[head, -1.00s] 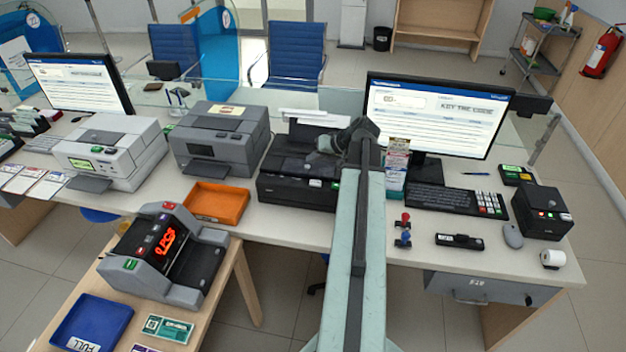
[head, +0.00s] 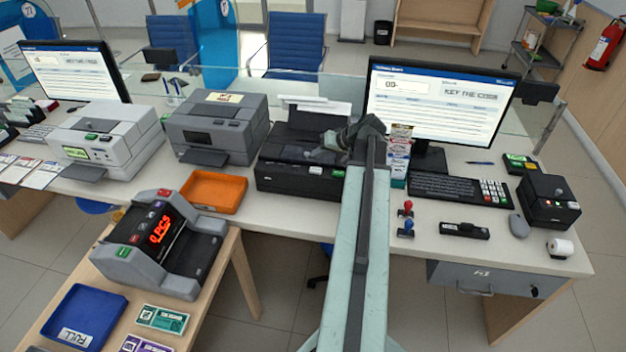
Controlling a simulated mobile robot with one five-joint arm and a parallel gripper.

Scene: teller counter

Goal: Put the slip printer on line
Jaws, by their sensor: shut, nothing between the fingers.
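Several machines stand on the counter, and I cannot read which is labelled the slip printer. A black printer (head: 284,178) with white paper at its back is in the middle, with a green-marked key and a pale key on its front right edge. A grey printer (head: 214,135) stands left of it, and a white printer (head: 110,140) with a lit green display is further left. My gripper (head: 328,152) is shut and empty, over the right part of the black printer's top. My arm hides the printer's right end. I cannot tell whether the fingertips touch it.
A monitor (head: 440,105) and keyboard (head: 440,189) stand right of my arm, with a small black device (head: 548,200) beyond. An orange tray (head: 213,191) and a banknote counter (head: 163,243) are front left.

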